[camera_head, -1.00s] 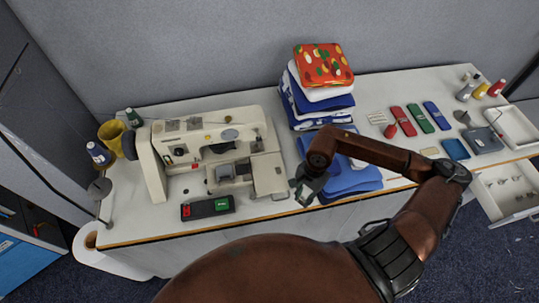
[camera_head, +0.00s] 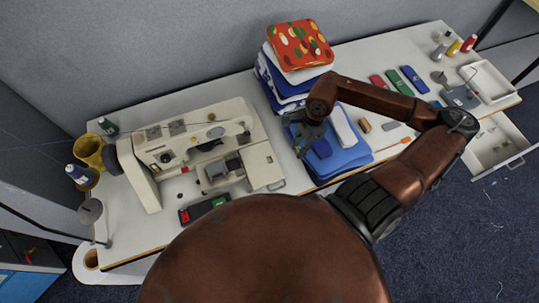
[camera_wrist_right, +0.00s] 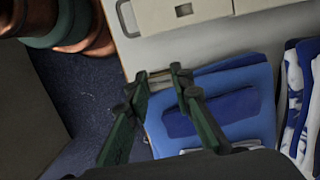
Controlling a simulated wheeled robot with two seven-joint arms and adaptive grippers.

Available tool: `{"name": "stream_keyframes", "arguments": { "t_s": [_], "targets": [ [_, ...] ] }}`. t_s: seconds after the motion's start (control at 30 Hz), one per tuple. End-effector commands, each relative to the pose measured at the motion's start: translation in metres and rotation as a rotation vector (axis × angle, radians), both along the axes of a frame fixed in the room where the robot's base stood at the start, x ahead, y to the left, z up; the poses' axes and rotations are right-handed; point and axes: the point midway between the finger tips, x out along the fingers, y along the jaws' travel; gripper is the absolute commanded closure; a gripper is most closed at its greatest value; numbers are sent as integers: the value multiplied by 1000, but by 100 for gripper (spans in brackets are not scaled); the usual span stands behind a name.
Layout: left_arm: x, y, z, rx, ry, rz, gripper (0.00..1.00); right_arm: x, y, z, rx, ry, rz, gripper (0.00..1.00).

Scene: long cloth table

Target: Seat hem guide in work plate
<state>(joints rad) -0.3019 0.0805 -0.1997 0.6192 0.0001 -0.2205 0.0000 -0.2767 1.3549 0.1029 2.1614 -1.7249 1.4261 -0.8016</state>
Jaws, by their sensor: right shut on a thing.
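My right gripper (camera_head: 303,140) hangs over the blue folded cloths, to the right of the sewing machine. In the right wrist view its fingertips (camera_wrist_right: 159,75) are close together on a small pale, metal-looking piece, which I take to be the hem guide (camera_wrist_right: 159,78); its shape is mostly hidden. The work plate (camera_head: 262,165) looks to be the cream plate at the sewing machine's right end. It also shows at the top of the right wrist view (camera_wrist_right: 160,16), with a small dark rectangular recess. The gripper is apart from it. My left gripper is not in view.
The sewing machine (camera_head: 190,145) stands on the left of the white table. Blue cloths (camera_head: 345,155) lie under the gripper, with a tall fabric stack (camera_head: 298,50) behind. A red-and-green button box (camera_head: 203,208) lies in front of the machine. An open drawer (camera_head: 497,145) juts out at right.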

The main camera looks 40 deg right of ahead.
Motion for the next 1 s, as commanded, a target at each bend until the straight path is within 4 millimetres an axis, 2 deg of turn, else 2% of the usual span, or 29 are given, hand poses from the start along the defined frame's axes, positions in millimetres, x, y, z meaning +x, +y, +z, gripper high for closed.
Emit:
{"name": "stream_keyframes", "arguments": {
  "t_s": [0.37,0.6,0.87,1.0],
  "targets": [
    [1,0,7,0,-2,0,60,49,36,-23,6,-4,0,100],
    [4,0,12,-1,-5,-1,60,75,54,-65,5,1,-2,100],
    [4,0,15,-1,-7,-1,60,88,63,-85,3,0,-1,100],
    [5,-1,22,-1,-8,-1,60,87,63,-105,3,4,-4,100]
  ]
}}
